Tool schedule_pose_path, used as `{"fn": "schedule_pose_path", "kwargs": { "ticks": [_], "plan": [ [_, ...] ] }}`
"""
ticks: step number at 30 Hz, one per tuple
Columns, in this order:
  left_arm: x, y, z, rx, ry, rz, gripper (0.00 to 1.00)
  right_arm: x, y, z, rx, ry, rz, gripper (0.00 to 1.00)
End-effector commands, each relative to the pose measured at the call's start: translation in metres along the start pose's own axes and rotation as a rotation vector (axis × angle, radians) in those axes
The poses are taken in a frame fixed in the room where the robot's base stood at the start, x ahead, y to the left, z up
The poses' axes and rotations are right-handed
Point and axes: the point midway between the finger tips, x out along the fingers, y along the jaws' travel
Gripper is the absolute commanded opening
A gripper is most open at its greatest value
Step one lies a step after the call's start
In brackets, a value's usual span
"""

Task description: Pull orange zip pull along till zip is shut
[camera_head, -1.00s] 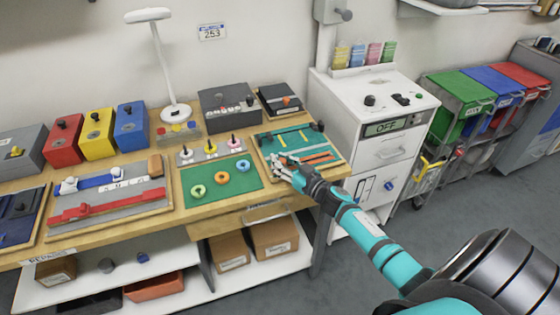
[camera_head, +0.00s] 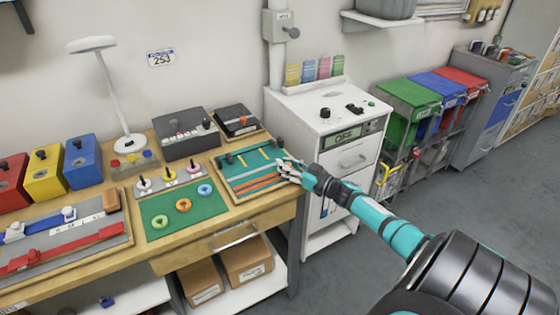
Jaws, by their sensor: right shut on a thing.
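The teal zip board (camera_head: 228,181) lies at the right end of the wooden bench. Orange strips (camera_head: 258,182) run along its front part, and short yellow strips lie behind them. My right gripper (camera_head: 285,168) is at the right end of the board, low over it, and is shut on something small. The fingers hide what they hold, so I cannot make out the orange zip pull itself or how the zip's two sides meet under them. My left gripper is not in view.
A green mat (camera_head: 160,214) with several coloured rings lies left of the board. A dark grey box (camera_head: 186,138) and a smaller black box (camera_head: 238,124) stand behind. A white cabinet (camera_head: 310,115) stands close on the right. Clear floor (camera_head: 420,195) lies beyond.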

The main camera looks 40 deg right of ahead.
Motion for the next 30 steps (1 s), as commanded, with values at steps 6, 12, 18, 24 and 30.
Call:
{"fn": "schedule_pose_path", "kwargs": {
  "ticks": [6, 12, 18, 24, 30],
  "plan": [
    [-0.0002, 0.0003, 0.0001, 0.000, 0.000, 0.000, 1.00, -0.0031, 0.0047, 0.0034, -0.008, -0.012, 0.010, 0.00],
    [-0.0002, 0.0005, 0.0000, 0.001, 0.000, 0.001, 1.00, -0.0029, 0.0049, 0.0029, -0.007, -0.011, 0.011, 0.41],
    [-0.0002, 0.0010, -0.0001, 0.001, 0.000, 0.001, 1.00, -0.0019, 0.0038, 0.0015, -0.005, -0.007, 0.009, 0.48],
    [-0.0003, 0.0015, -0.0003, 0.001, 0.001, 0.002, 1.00, -0.0012, 0.0029, 0.0007, -0.003, -0.005, 0.007, 0.48],
    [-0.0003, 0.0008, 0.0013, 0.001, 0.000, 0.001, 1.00, -0.0045, 0.0025, 0.0012, -0.003, -0.005, 0.006, 0.48]
  ]
}}
